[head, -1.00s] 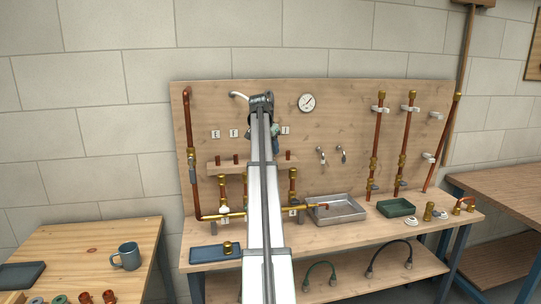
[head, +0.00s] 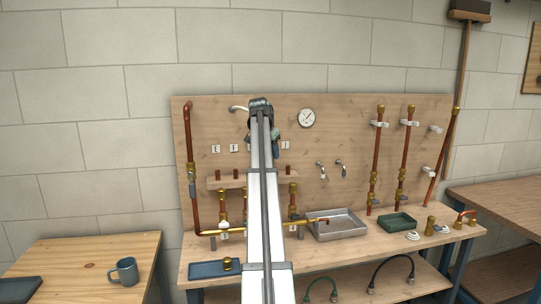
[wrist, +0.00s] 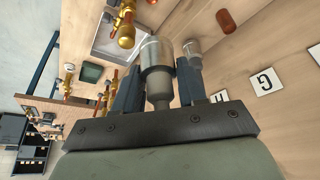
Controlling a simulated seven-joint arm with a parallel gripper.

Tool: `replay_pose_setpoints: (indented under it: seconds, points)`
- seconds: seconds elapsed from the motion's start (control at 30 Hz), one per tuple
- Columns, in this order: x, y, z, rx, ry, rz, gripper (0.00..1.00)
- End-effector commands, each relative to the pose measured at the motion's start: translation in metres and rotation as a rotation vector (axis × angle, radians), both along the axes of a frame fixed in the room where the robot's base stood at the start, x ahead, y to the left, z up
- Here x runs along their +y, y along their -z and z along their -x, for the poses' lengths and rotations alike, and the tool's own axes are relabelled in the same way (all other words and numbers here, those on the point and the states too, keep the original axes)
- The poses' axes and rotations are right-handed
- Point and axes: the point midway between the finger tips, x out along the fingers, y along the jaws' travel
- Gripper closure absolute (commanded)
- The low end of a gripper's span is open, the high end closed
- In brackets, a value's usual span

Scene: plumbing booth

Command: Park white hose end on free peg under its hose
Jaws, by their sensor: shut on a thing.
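My gripper (wrist: 158,68) is shut on a pale grey hose end with a silver metal collar (wrist: 157,54), held between its two dark fingers. In the head view my own arm hides most of the gripper. A white hose piece (head: 238,108) sticks out left of the arm's top. A short shelf (head: 215,184) on the board carries copper-coloured pegs, such as the left one (head: 216,182) and the right one (head: 288,170). A copper peg (wrist: 228,22) shows ahead in the wrist view. I cannot tell which peg is free.
Letter cards (head: 216,149) hang above the shelf; a G card (wrist: 264,82) shows in the wrist view. Another pale cylinder (wrist: 193,52) stands close beside the right finger. Below are brass pipes (head: 265,229), a metal tray (head: 337,222) and a blue tray (head: 205,269).

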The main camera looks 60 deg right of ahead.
Motion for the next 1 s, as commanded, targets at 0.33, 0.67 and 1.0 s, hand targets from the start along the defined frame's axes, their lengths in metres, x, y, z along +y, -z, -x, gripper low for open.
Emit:
replay_pose_setpoints:
  seconds: [0.33, 0.67, 1.0]
  points:
    - [0.008, 0.003, -0.013, -0.002, -0.017, 0.000, 0.90]
    - [0.014, 0.008, -0.092, -0.005, -0.114, 0.000, 0.90]
    - [0.009, 0.000, -0.154, -0.009, -0.509, -0.001, 0.90]
